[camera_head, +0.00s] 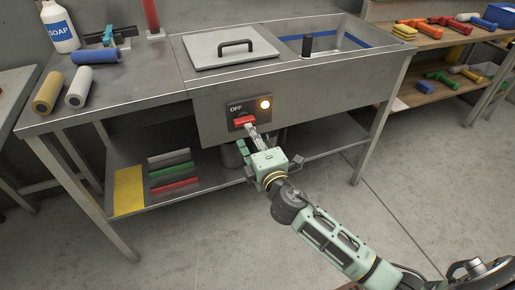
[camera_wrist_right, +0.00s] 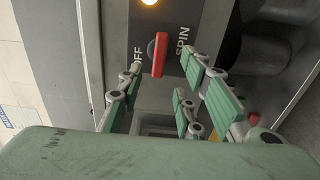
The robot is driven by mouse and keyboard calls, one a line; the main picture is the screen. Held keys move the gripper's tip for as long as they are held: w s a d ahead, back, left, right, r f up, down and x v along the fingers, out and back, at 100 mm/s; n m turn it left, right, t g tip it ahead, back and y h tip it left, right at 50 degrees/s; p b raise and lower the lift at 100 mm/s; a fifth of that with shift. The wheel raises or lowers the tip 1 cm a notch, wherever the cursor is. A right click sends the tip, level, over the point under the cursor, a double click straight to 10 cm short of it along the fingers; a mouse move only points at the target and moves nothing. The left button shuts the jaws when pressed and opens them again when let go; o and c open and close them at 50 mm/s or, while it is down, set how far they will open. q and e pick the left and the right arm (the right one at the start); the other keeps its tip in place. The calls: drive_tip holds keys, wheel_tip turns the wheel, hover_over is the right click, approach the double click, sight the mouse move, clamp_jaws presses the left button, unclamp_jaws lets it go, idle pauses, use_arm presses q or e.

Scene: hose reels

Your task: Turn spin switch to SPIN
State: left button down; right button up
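The spin switch is a red bar handle (camera_head: 243,121) on a dark panel (camera_head: 236,106) on the front of the metal sink unit. It also shows in the wrist view (camera_wrist_right: 159,55), between the words OFF and SPIN. The bar runs parallel to both words; I cannot tell which setting it is at. My right gripper (camera_head: 251,137) is just below and in front of the handle. In the wrist view its fingers (camera_wrist_right: 162,78) are spread apart, with the handle just beyond and between their tips. SPIN is hidden in the head view. My left gripper is not in view.
The lower shelf (camera_head: 218,173) holds several coloured bars and a yellow plate (camera_head: 129,191). A lid with a black handle (camera_head: 230,47) covers part of the sink top. The floor in front is clear.

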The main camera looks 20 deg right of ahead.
drive_tip(key=s, duration=0.6)
drive_tip(key=shift+d, duration=0.1)
